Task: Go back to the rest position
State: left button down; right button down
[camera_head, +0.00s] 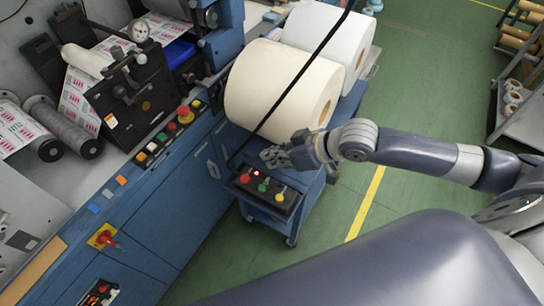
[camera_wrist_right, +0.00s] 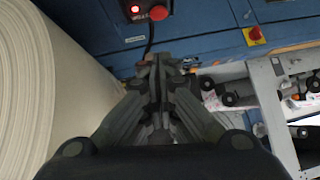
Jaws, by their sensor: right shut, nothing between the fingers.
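My right gripper (camera_head: 272,157) reaches in from the right over the small button panel (camera_head: 266,192) on a blue cart. Its fingers are shut with nothing between them. The panel has red, green and yellow buttons and a lit red lamp. In the right wrist view the shut fingertips (camera_wrist_right: 160,62) point towards a blue face with a red button (camera_wrist_right: 158,12) and a lit red lamp (camera_wrist_right: 135,9). The fingertips appear apart from the button. My left gripper is not in view.
A large cream roll (camera_head: 275,90) and a white roll (camera_head: 325,40) lie just behind my right gripper. A thin black bar slants across the cream roll. The blue machine (camera_head: 175,205) fills the left. Green floor (camera_head: 400,110) is free around the arm. A shelf (camera_head: 520,105) stands at right.

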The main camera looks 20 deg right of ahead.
jog(key=s+a+f+h, duration=0.1)
jog(key=s+a+f, duration=0.2)
jog(key=s+a, duration=0.3)
jog(key=s+d+f+m+g+h, duration=0.2)
jog(key=s+d+f+m+h, duration=0.1)
jog(key=s+d, duration=0.25)
jog(key=s+d+f+m+g+h, duration=0.1)
jog(key=s+d+f+m+h, duration=0.15)
jog(key=s+d, duration=0.35)
jog(key=s+f+g+b, duration=0.1)
jog(key=s+f+b, duration=0.15)
jog(key=f, duration=2.65)
jog(key=s+d+f+n+g+b, duration=0.1)
jog(key=s+d+f, duration=0.1)
jog(key=s+f, duration=1.5)
jog(key=shift+g+b, duration=0.3)
jog(key=shift+b, duration=0.05)
